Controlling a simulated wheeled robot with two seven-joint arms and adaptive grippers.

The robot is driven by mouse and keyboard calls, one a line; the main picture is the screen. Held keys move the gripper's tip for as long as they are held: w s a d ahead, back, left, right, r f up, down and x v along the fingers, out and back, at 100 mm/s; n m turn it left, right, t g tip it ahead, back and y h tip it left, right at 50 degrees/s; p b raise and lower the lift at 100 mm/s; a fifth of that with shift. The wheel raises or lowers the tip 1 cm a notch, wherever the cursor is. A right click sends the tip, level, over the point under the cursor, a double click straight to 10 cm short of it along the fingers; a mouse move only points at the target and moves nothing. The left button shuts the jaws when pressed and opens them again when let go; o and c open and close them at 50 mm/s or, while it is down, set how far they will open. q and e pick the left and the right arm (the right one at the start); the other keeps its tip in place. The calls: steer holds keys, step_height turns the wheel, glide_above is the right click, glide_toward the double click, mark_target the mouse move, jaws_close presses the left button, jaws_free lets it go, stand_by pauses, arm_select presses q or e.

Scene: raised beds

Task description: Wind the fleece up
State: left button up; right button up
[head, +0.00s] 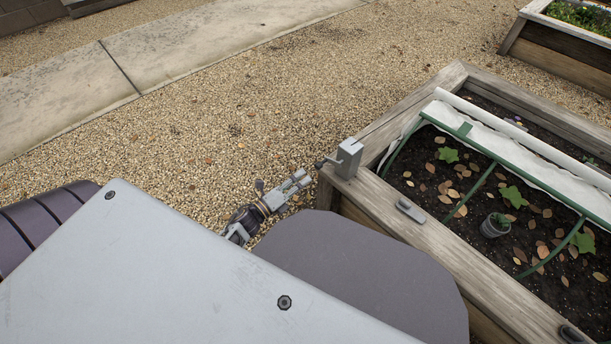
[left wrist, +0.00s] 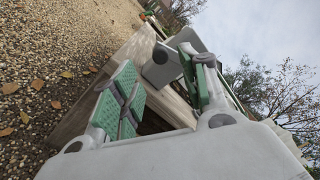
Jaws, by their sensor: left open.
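The white fleece (head: 490,143) lies along the far side of the raised bed's green hoops (head: 478,184), with a white roll (head: 525,137) along its upper edge. A grey winder box (head: 347,158) stands on the near left corner of the wooden bed frame. A small dark crank handle (head: 324,162) sticks out from its left side. My left gripper (head: 299,181) is open and empty, just left of and below the handle, apart from it. In the left wrist view my left gripper's green-padded fingers (left wrist: 162,88) are spread, with the grey box (left wrist: 163,70) beyond them. My right gripper is out of view.
The bed's wooden rim (head: 440,245) carries a small grey cleat (head: 410,210). Inside are soil, fallen leaves, green plants and a small pot (head: 495,225). Gravel (head: 240,110) lies open to the left, with a concrete path beyond. Another bed (head: 565,50) stands at the upper right.

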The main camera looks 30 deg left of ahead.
arm_select(q)
steer(key=shift+v, duration=1.55)
steer(key=shift+w, duration=0.1)
